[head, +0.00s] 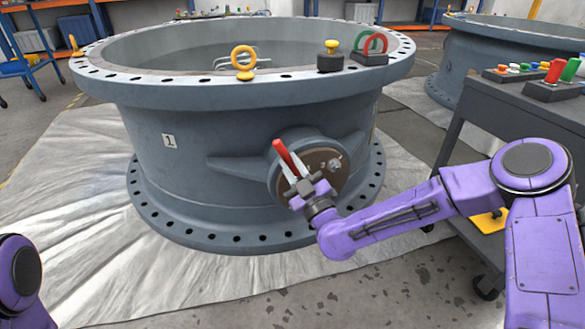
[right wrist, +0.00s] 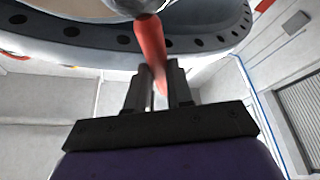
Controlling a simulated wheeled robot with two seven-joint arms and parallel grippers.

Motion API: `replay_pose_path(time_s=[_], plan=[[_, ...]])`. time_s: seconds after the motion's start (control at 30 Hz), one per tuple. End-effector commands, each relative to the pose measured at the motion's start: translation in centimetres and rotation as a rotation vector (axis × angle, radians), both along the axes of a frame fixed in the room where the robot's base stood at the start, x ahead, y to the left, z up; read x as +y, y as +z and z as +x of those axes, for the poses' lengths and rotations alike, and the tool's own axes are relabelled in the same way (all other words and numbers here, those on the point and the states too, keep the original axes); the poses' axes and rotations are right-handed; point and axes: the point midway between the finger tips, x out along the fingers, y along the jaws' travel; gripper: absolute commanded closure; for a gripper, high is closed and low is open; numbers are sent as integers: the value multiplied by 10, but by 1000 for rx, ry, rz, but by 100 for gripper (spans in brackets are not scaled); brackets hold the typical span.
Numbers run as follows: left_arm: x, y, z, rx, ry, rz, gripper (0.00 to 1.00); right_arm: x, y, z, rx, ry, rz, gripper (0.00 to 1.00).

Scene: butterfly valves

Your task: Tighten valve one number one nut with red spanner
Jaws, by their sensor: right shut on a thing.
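Valve one (head: 150,185) is a large grey ring body with a "1" label (head: 169,141) on its side. A round brown plate (head: 318,158) sits on its side boss, with a small shiny fitting (head: 335,163) on it. Nut numbers cannot be read. My right gripper (head: 298,183) is in front of this plate, shut on the red spanner (head: 284,155). The spanner's red end points up and left in the head view. In the right wrist view, the red spanner (right wrist: 151,42) runs between the fingers (right wrist: 158,88). Its contact with any nut is hidden. My left gripper is out of view.
A yellow eye bolt (head: 243,60), a dark block with a yellow knob (head: 330,58) and a red-green holder (head: 370,48) stand on the valve's top flange. A dark cart (head: 490,125) with tools stands at right. Floor in front is clear.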

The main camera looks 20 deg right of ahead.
Motion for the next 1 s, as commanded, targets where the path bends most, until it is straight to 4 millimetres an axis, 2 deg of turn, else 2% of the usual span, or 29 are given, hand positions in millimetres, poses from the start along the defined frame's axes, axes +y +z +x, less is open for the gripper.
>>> replay_pose_path(time_s=[1.0], plan=[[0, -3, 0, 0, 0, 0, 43, 1, 0, 18, -1, 0, 0, 100]])
